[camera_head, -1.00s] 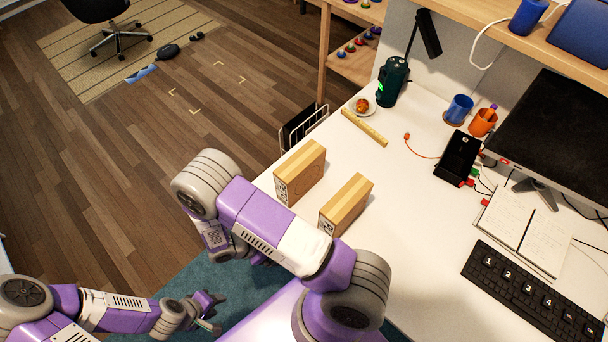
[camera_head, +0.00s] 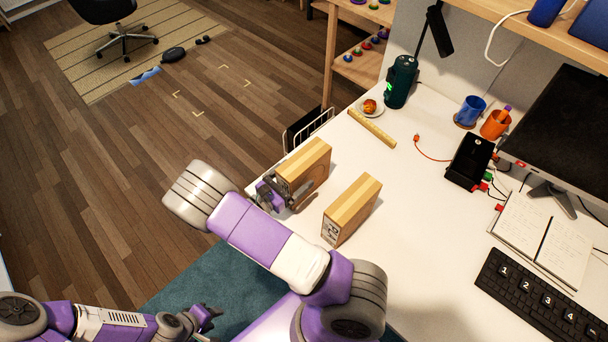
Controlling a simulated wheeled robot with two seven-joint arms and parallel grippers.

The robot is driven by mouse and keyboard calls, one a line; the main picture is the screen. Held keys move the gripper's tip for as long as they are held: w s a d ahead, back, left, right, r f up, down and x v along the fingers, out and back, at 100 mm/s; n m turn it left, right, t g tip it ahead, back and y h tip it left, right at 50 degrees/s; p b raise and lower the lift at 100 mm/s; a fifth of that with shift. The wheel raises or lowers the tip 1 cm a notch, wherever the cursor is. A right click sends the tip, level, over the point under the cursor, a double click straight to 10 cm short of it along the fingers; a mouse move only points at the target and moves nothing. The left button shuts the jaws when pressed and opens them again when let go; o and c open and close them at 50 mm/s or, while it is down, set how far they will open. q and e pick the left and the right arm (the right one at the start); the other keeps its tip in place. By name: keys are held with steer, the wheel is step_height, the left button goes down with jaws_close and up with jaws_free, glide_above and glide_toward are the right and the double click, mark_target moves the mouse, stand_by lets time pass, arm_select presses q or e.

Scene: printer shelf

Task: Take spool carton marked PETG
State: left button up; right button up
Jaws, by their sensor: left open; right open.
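Two upright cardboard spool cartons stand on the white desk. The far carton (camera_head: 306,160) is at the desk's left edge. The near carton (camera_head: 353,208) stands to its right and closer to me, with a small printed label on its end face. I cannot read PETG on either one. My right gripper (camera_head: 303,191) is open at the near end of the far carton, its dark fingers close against the carton's lower part. Whether they touch is unclear, and the gripper hides that carton's label. My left gripper (camera_head: 211,313) is open and empty, low at the bottom left, away from the desk.
A black device (camera_head: 470,161), notebook (camera_head: 543,239) and keyboard (camera_head: 541,300) fill the right side. The desk between the cartons and these is clear.

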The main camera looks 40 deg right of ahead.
steer(key=shift+d, duration=0.75)
steer(key=shift+r, duration=0.1)
steer(key=c, duration=1.7)
